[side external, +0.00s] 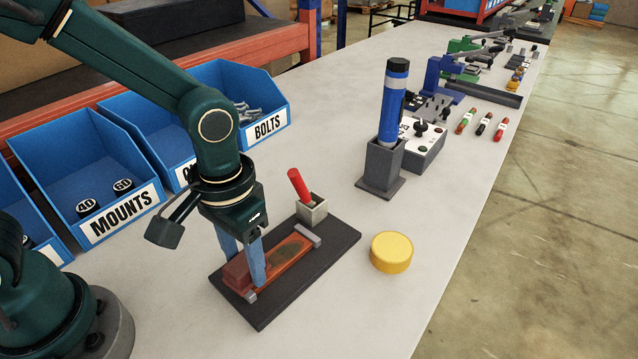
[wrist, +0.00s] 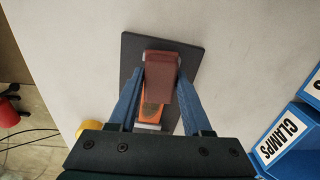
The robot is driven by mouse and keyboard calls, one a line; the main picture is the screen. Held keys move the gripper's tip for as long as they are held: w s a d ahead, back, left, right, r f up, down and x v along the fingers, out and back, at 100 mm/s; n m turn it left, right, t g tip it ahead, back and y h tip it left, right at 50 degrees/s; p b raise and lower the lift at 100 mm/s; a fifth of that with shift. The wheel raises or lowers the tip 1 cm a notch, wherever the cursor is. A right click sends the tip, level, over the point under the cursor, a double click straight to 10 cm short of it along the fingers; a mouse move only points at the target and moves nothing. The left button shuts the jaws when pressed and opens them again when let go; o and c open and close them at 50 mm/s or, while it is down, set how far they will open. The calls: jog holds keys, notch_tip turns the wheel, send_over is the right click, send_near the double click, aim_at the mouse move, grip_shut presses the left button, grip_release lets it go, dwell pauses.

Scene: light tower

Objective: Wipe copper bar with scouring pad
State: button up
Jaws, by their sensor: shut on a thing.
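My gripper (side external: 245,262) is shut on a dark red scouring pad (side external: 236,272), with a blue finger on each side of it. In the wrist view the pad (wrist: 161,76) lies between the fingertips, over one end of the copper bar. The copper bar (side external: 285,262) is orange with a darker, dull patch in its middle, and it lies between grey end blocks on a dark base plate (side external: 333,247). Whether the pad touches the bar is hard to tell.
A small grey holder (side external: 312,211) with a red stick (side external: 299,186) stands on the plate's back corner. A yellow round thing (side external: 391,252) sits right of the plate. A blue cylinder (side external: 392,105) stands in a dark stand. Blue bins (side external: 95,190) line the left. The front right of the table is clear.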

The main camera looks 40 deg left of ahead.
jog(key=shift+f, duration=0.45)
jog(key=shift+w, duration=0.15)
